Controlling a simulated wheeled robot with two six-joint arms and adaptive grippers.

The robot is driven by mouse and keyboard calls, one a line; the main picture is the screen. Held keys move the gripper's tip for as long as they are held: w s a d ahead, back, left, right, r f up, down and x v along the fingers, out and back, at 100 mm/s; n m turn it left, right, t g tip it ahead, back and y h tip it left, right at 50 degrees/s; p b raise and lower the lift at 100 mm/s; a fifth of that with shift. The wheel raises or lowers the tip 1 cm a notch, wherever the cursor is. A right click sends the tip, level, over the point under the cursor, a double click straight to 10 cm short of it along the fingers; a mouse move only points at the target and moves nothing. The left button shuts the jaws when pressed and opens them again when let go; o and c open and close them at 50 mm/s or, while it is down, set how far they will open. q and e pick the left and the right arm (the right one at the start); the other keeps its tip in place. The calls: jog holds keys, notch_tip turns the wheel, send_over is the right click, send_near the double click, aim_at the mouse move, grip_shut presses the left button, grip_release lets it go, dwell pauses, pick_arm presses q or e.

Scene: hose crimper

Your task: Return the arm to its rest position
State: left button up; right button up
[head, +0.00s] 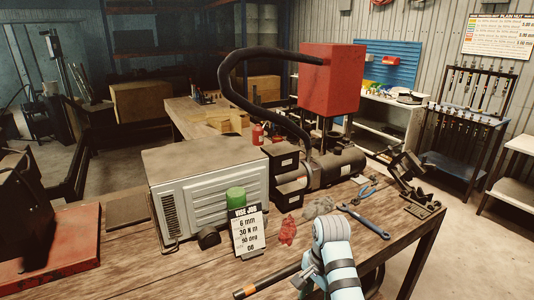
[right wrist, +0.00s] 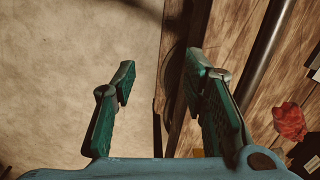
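My right arm (head: 338,262), light blue with dark bands, rises from the bottom edge of the head view, in front of the workbench's front right part. My right gripper (right wrist: 165,78) shows in the right wrist view with its two green-padded fingers wide apart. Nothing is between its fingers. It is over the workbench edge, with bare floor to the left and wooden boards to the right. The right fingers do not show clearly in the head view. My left arm and left gripper are in neither view.
The wooden workbench (head: 128,272) holds a grey metal box (head: 215,190), a job sign (head: 247,230), a red rag (head: 288,231) and a wrench (head: 365,221). A dark rod with an orange band (head: 268,282) lies beside my arm. A red box (head: 331,80) stands behind.

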jog(key=s+d+f+n+t, duration=0.1)
jog(key=s+d+f+n, duration=0.3)
jog(key=s+d+f, duration=0.7)
jog(key=s+d+r+n+t+h, duration=0.15)
jog(key=s+n, duration=0.65)
jog(key=s, duration=1)
notch_tip(320, 180, down, 23)
jog(key=s+d+b, duration=0.2)
jog(key=b, duration=0.1)
pick_arm(q)
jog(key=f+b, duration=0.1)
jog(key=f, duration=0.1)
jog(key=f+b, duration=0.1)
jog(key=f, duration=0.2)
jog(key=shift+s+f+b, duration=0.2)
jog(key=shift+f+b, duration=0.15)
jog(key=shift+b, duration=0.05)
pick_arm(e)
jog(key=s+f+g, duration=0.1)
jog(key=s+f, duration=1.3)
jog(key=shift+d+f+m+g, duration=0.3)
jog(key=shift+d+m+g, duration=0.05)
jog(key=shift+m, duration=0.05)
